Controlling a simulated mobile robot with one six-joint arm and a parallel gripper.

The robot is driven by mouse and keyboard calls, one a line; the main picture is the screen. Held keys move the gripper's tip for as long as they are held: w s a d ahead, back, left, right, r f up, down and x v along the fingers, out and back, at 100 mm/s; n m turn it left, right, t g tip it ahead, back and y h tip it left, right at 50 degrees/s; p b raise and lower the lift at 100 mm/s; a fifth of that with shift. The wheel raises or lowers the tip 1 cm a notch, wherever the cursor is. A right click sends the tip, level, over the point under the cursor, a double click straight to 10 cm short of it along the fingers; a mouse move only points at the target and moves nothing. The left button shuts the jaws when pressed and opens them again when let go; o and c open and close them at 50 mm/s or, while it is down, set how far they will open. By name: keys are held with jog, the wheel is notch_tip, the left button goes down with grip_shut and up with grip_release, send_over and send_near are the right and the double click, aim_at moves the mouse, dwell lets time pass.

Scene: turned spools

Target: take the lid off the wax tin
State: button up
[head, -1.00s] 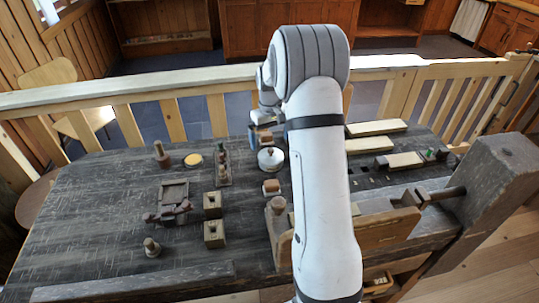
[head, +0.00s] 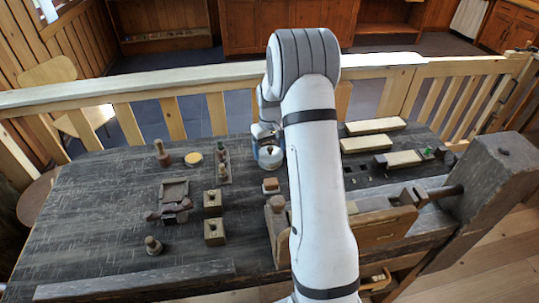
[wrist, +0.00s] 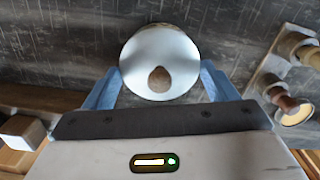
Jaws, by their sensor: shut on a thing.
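The wax tin's round silvery lid (wrist: 160,50), with a small brown knob, fills the upper middle of the wrist view. My gripper (wrist: 160,78) has its two blue fingers on either side of the lid and is shut on it. In the head view the pale lid (head: 271,160) shows below my gripper (head: 267,140), partly covered by it.
A round yellow disc (head: 193,159) lies to the left. A rack with small turned pieces (head: 223,165) stands between. Square wooden blocks (head: 213,203) stand nearer. The left of the dark bench (head: 95,205) has free room.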

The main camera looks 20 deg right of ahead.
aim_at(270, 147)
jog(key=c, duration=0.3)
notch_tip(270, 147, up, 17)
jog(key=b, duration=0.1)
jog(key=s+a+f, duration=0.2)
jog(key=a+f, duration=0.2)
jog(key=s+a+f+b, duration=0.1)
jog(key=s+a+f, duration=0.1)
jog(key=a+f, duration=0.2)
jog(key=s+a+f+b, duration=0.1)
jog(key=s+a+f, duration=0.1)
jog(key=a+f, duration=0.2)
jog(key=shift+s+a+f, duration=0.1)
jog(key=shift+a+f, duration=0.1)
jog(key=shift+f, duration=3.15)
